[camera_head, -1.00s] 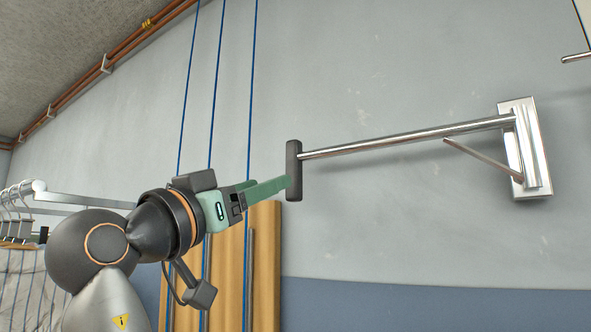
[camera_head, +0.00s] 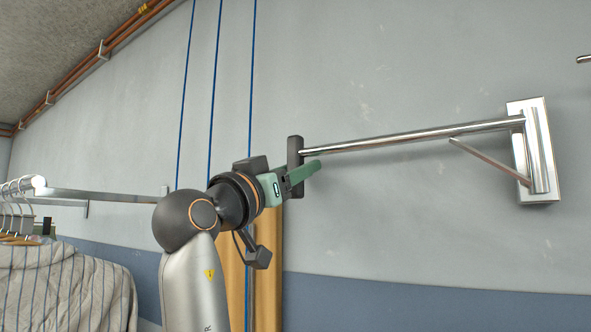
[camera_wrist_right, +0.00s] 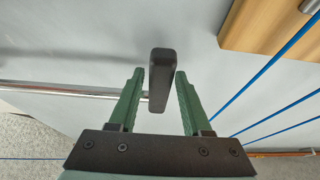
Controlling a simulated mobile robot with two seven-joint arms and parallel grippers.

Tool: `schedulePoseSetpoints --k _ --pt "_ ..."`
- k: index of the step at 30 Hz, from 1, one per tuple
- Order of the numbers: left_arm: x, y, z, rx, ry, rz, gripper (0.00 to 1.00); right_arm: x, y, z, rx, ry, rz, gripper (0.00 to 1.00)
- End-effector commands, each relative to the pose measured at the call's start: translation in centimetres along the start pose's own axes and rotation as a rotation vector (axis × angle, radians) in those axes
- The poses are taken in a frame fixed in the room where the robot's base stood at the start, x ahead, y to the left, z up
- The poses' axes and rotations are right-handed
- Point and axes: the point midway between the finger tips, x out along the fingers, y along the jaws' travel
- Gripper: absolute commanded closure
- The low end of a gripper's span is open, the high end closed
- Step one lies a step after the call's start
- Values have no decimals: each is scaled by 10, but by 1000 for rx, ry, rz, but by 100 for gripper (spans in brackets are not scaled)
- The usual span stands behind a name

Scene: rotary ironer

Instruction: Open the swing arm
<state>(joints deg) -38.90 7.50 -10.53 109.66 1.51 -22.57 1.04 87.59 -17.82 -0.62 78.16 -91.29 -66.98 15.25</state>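The swing arm (camera_head: 410,136) is a shiny metal bar sticking out to the left from a metal wall bracket (camera_head: 533,150), with a thin brace under it. Its free end carries a dark upright handle (camera_head: 295,150), which also shows in the right wrist view (camera_wrist_right: 161,80). My right gripper (camera_head: 303,172) is at the handle. In the right wrist view, its green fingers (camera_wrist_right: 158,100) are apart, one on each side of the handle. A gap shows at the left finger; contact at the right one is unclear. My left gripper is out of view.
A rail (camera_head: 100,194) with hangers and a striped garment (camera_head: 65,285) is at the left. A wooden panel (camera_head: 268,265) stands behind my right arm. Blue lines run up the wall. The wall below the swing arm is clear.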

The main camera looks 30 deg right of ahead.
Motion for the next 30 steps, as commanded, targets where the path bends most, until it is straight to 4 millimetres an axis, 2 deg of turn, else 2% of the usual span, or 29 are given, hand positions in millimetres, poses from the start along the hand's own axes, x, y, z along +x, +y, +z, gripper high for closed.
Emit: schedulePoseSetpoints --k 2,12,30 --pt "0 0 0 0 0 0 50 0 0 0 0 0 0 61" --pt "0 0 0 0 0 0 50 0 0 0 0 0 0 100" --pt "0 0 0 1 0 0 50 0 0 0 0 1 -1 100"
